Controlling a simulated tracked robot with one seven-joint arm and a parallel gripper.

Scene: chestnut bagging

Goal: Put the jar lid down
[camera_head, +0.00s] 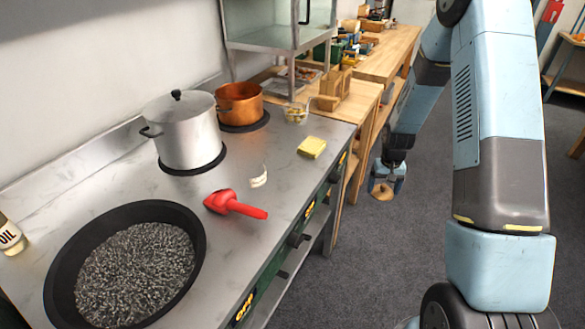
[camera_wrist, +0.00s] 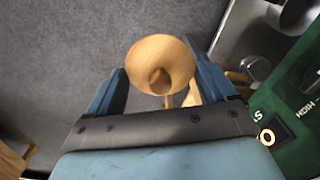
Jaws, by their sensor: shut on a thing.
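My gripper (camera_head: 387,178) hangs over the grey floor, to the right of the steel counter and apart from it. It is shut on a round, light wooden lid (camera_head: 382,192). In the wrist view the lid (camera_wrist: 160,52) sits between the two blue fingers, with its small knob showing. The lid touches no surface that I can see. I cannot make out an open jar in either view.
The steel counter (camera_head: 285,185) holds a wide pan of dark grains (camera_head: 60,265), a red scoop (camera_head: 222,201), a lidded pot (camera_head: 187,130), a copper pot (camera_head: 240,103), a yellow sponge (camera_head: 312,147) and a glass bowl (camera_head: 295,115). Wooden worktables (camera_head: 390,55) stand behind.

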